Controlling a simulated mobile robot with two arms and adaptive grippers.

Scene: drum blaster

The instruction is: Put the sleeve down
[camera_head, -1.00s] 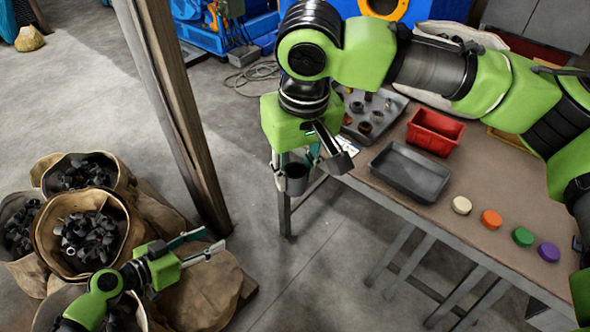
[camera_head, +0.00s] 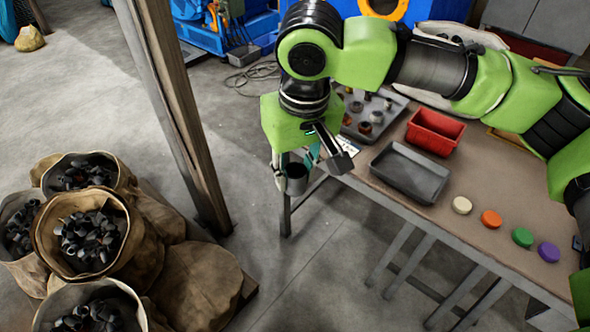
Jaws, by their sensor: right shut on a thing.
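My right gripper (camera_head: 306,172) hangs fingers down, beyond the left edge of the workbench. It is shut on a dark grey sleeve (camera_head: 296,181), a short hollow cylinder held upright with its open end up. The sleeve is in the air over the floor, apart from the bench top. My left gripper is out of view. The workbench (camera_head: 480,245) has a brown top. On it are an empty grey tray (camera_head: 409,170) and, behind that, a grey tray (camera_head: 392,104) with several metal parts, partly hidden by my right arm.
A red bin (camera_head: 435,131) and white (camera_head: 462,205), orange (camera_head: 491,219), green (camera_head: 522,237) and purple (camera_head: 548,252) discs are on the bench. Sacks of dark metal parts (camera_head: 92,240) stand at lower left. A wooden post (camera_head: 175,110) rises between them and the bench.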

